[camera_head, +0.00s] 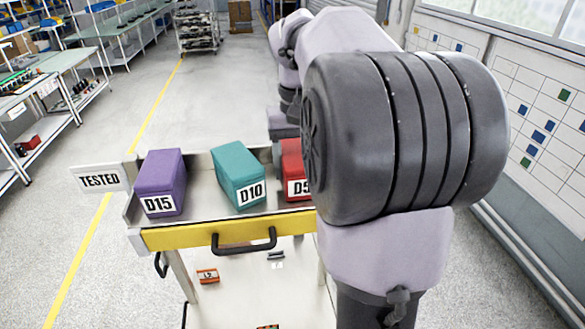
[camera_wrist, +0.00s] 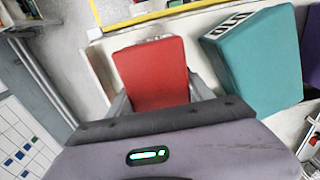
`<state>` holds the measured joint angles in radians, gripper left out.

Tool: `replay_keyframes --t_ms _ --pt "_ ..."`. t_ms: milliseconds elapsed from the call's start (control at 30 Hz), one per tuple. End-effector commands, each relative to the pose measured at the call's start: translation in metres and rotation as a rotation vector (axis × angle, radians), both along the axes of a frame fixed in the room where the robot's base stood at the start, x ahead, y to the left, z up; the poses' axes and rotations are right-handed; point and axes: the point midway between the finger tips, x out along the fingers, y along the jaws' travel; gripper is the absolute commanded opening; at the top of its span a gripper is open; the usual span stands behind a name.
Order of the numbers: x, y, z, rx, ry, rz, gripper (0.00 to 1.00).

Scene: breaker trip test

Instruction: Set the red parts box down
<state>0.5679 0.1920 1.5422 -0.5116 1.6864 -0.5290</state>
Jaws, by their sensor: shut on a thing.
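The red parts box (camera_head: 294,170), labelled with a D and a partly hidden number, is at the right of the cart's top tray (camera_head: 225,217), largely hidden behind my arm. In the wrist view the red box (camera_wrist: 153,72) sits between the two fingers of my gripper (camera_wrist: 160,97), which is shut on it. The box is over or in the tray; I cannot tell whether its underside touches the tray floor. The teal box D10 (camera_head: 238,174) stands beside it, with a gap between them. The purple box D15 (camera_head: 161,182) stands at the tray's left end.
A TESTED sign (camera_head: 100,178) sticks out from the tray's left end. A black handle (camera_head: 244,241) is on the yellow front edge. A lower shelf (camera_head: 240,300) holds small parts. A wall board (camera_head: 545,125) stands to the right, workbenches (camera_head: 105,35) to the left.

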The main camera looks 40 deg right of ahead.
Motion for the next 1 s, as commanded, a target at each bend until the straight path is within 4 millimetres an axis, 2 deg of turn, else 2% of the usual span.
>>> replay_keyframes --t_ms 333,367,467,767,867,1000 --pt "0.0 0.0 -0.004 -0.001 -0.001 0.0 0.03" --pt "0.0 0.0 -0.004 0.0 0.0 0.0 0.64" --pt "0.0 0.0 -0.003 0.0 0.0 0.0 0.82" --pt "0.0 0.0 -0.001 -0.001 -0.001 0.0 0.82" --pt "0.001 0.0 0.013 -0.001 -0.002 0.001 0.82" --pt "0.001 0.0 0.055 -0.002 -0.003 0.0 0.82"
